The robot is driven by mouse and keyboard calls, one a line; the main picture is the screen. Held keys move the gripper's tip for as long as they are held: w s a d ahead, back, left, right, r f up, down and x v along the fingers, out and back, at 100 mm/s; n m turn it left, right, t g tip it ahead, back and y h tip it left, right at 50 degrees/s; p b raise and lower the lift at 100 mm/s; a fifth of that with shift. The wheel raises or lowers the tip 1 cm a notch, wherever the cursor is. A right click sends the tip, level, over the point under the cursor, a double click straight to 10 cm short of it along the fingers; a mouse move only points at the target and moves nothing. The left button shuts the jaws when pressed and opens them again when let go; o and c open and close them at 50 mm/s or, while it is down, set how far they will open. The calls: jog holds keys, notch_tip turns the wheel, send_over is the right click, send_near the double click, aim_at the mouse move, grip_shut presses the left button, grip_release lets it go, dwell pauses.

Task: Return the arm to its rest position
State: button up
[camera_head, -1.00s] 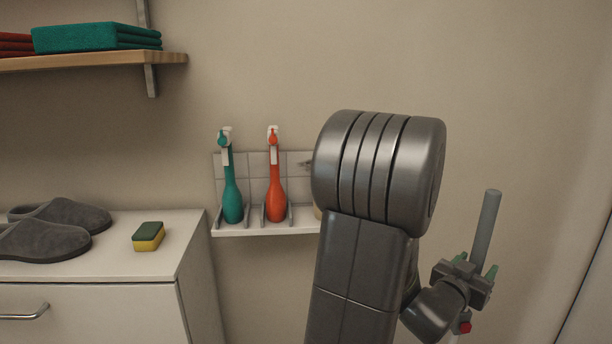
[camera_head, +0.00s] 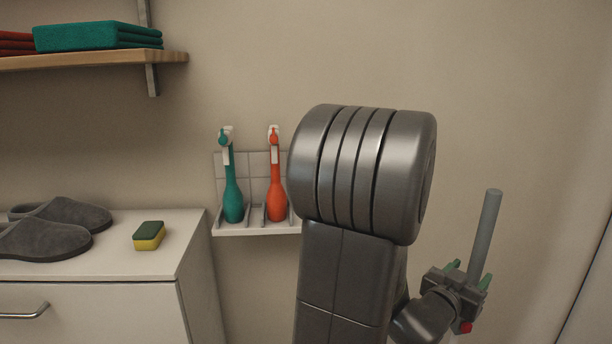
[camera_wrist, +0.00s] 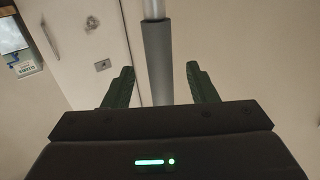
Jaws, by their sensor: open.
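My arm stands large in the middle of the head view, folded over. My gripper (camera_head: 468,273) is low at the right, with green fingers apart. In the wrist view the two dark green fingers (camera_wrist: 160,88) are spread and hold nothing. An upright grey rod-like handle (camera_head: 485,230) stands beside my gripper. In the wrist view this handle (camera_wrist: 158,60) shows in the gap between the fingers, touching neither. I cannot tell how deep it sits between them. Its lower part is hidden by my gripper.
A white cabinet (camera_head: 95,315) with slippers (camera_head: 45,235) and a sponge (camera_head: 149,235) stands left. A wooden shelf (camera_head: 100,58) carries towels (camera_head: 90,37).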

aim_at(481, 239)
jog(key=v, duration=1)
jog(key=x, duration=1.2)
jog(key=shift+w+d, duration=0.25)
jog(key=shift+d, duration=0.05)
jog(key=shift+w+d+r+p, duration=0.2)
jog(key=shift+w+d+p, duration=0.1)
jog(key=shift+w+d, duration=0.25)
jog(key=shift+s+a+r+p, duration=0.1)
jog(key=shift+s+r+p, duration=0.05)
jog(key=shift+r+p, duration=0.8)
notch_tip(481, 239, up, 5)
jog(key=p, duration=0.6)
jog(key=shift+r+p, duration=0.25)
jog(key=shift+p, duration=0.05)
jog(key=shift+f, duration=0.1)
